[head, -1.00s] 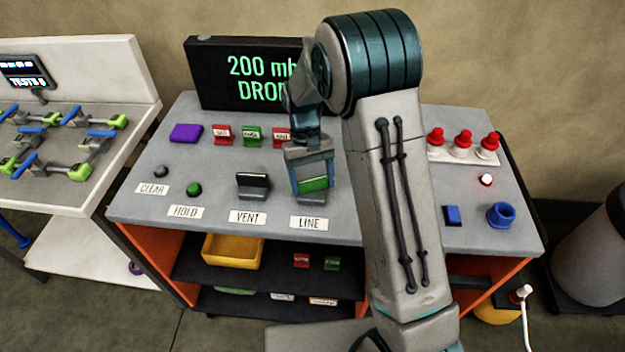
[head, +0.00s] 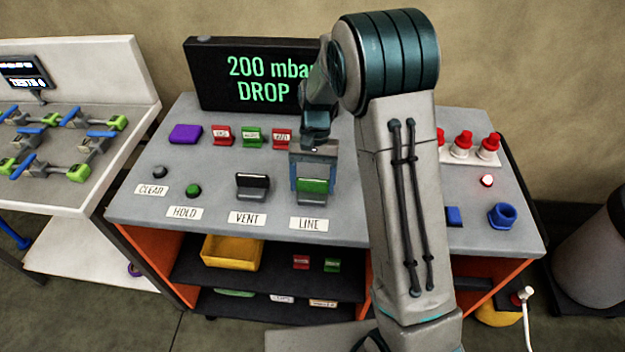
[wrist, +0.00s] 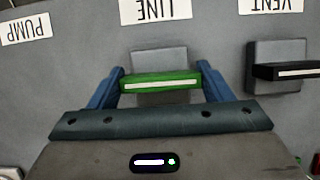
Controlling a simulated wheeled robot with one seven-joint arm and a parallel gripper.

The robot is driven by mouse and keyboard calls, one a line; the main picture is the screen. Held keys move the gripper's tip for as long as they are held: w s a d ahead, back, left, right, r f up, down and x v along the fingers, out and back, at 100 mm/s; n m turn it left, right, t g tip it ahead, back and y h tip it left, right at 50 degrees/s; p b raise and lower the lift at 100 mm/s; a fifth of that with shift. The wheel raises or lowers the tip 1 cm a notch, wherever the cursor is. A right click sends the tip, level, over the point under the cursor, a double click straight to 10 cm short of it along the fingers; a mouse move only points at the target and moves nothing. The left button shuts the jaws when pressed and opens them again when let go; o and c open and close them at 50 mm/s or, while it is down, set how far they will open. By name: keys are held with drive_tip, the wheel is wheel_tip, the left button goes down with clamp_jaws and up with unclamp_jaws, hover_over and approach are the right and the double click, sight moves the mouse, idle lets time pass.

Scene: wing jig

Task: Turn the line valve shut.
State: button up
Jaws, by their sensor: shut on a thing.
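The line valve has a green handle with a pale stripe (wrist: 160,85) on a grey square base (wrist: 158,58), behind the LINE label (head: 309,224). My gripper (head: 314,184) comes down on it from above and behind. In the wrist view its two blue fingers stand at the two ends of the green handle, shut on it. The handle lies crosswise, about level with the wrist picture's width. Part of the base is hidden behind the handle and gripper.
The vent valve (head: 252,184) with a black handle stands just left of the line valve. A screen (head: 225,75) at the back reads 200 mbar DROP. My arm hides the panel between.

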drive_tip(key=o, duration=1)
drive_tip(key=shift+r, duration=0.1)
drive_tip(key=b+v, duration=0.1)
drive_tip(key=v, duration=1.2)
drive_tip(key=shift+w+r, duration=0.15)
drive_tip(key=shift+r, duration=0.2)
